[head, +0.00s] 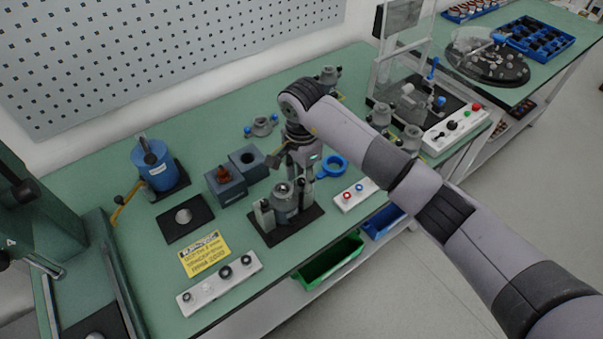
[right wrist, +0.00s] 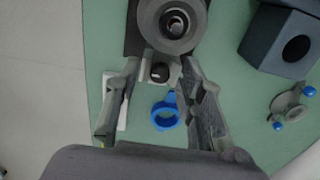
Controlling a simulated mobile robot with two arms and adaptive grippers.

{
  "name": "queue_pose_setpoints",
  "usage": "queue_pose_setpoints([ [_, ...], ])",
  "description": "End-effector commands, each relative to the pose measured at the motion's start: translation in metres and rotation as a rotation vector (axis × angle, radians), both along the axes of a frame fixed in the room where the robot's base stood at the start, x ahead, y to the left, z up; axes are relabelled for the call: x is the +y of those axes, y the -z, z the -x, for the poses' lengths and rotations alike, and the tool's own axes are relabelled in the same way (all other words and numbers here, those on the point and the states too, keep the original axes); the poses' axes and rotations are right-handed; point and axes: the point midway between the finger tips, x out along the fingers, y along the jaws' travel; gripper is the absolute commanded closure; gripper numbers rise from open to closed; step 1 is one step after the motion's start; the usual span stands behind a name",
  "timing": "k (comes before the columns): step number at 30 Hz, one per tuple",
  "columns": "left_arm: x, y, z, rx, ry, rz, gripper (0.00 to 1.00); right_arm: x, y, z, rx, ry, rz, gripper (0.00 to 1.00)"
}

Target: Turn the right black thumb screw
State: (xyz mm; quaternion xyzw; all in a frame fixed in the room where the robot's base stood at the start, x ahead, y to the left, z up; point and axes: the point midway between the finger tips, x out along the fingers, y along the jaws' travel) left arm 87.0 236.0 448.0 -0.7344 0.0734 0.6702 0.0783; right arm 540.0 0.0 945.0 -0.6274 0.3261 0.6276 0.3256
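The fixture has a black base plate (head: 262,236) and carries a grey cylindrical stator (head: 285,203), whose round top (right wrist: 165,38) shows in the right wrist view. A black thumb screw (right wrist: 160,73) sits in a grey block beside the stator. My right gripper (right wrist: 160,84) is open, with one finger on each side of the screw; whether the fingers touch it is unclear. In the head view my right gripper (head: 302,168) comes down at the fixture's right side and hides that screw. My left gripper is out of view.
A blue ring (head: 334,165) and a white button box (head: 352,198) lie right of the fixture. Dark blocks (head: 227,190) stand to its left. A yellow sign (head: 204,254) and white knob panel (head: 214,289) lie in front. A green bin (head: 328,263) sits below the table edge.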

Motion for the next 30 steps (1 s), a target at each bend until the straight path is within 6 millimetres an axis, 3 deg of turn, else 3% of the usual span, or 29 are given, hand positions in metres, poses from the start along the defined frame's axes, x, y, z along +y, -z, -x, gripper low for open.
queue_pose_setpoints([
  [8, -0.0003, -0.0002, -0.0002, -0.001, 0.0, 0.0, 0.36, 0.0004, 0.0022, 0.0, -0.001, 0.0, -0.001, 0.64],
  [24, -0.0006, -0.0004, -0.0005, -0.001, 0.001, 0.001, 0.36, 0.0003, 0.0017, 0.0, -0.001, -0.001, -0.001, 0.98],
  [30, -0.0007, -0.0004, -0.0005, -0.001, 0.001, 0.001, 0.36, 0.0003, 0.0016, -0.0001, -0.001, -0.001, -0.001, 1.0],
])
